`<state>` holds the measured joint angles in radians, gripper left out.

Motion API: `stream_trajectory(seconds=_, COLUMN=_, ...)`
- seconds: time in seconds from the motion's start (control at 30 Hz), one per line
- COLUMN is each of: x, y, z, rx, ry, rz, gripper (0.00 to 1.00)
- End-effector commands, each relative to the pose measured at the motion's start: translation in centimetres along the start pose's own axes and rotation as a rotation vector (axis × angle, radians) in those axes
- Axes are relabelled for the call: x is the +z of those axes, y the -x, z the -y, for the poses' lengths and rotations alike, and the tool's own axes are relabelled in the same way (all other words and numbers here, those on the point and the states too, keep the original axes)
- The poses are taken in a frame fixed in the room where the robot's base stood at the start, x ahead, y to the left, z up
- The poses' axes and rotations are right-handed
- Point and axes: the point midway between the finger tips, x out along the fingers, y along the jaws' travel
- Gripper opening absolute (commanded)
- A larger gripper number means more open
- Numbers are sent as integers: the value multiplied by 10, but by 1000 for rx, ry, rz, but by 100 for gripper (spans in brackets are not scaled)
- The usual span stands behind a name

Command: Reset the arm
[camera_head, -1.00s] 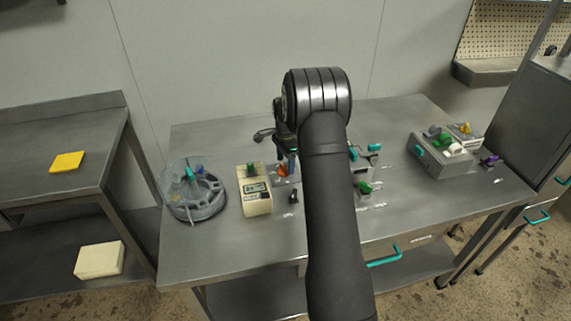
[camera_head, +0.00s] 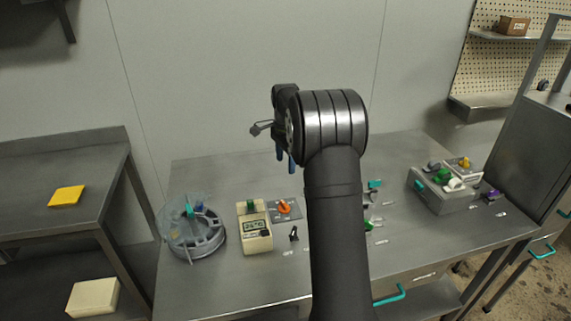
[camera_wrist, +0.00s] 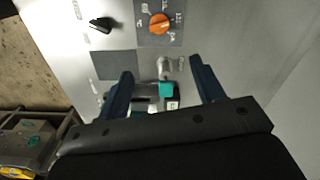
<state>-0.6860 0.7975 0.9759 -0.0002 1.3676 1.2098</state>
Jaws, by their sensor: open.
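My gripper (camera_head: 285,160) hangs above the back middle of the steel table (camera_head: 215,177), with its blue fingers pointing down. In the wrist view the two fingers (camera_wrist: 160,90) stand apart with nothing held between them. Below them the wrist view shows a teal-topped part (camera_wrist: 166,90) on the table and an orange knob (camera_wrist: 159,23) on a grey dial plate. My dark arm hides part of the table's middle in the head view.
A round clear-lidded device (camera_head: 192,240) and a cream box with a display (camera_head: 255,230) stand at the left. A grey control box (camera_head: 440,198) stands at the right. A side table with a yellow pad (camera_head: 66,196) is at far left.

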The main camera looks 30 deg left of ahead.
Motion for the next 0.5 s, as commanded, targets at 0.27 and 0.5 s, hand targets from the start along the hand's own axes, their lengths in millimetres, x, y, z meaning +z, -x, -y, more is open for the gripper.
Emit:
stream_trajectory(seconds=0.27, x=0, y=-4, z=0, rx=1, ry=0, rz=0, gripper=62)
stream_trajectory(seconds=0.5, x=0, y=-38, z=0, rx=4, ry=0, rz=2, gripper=62)
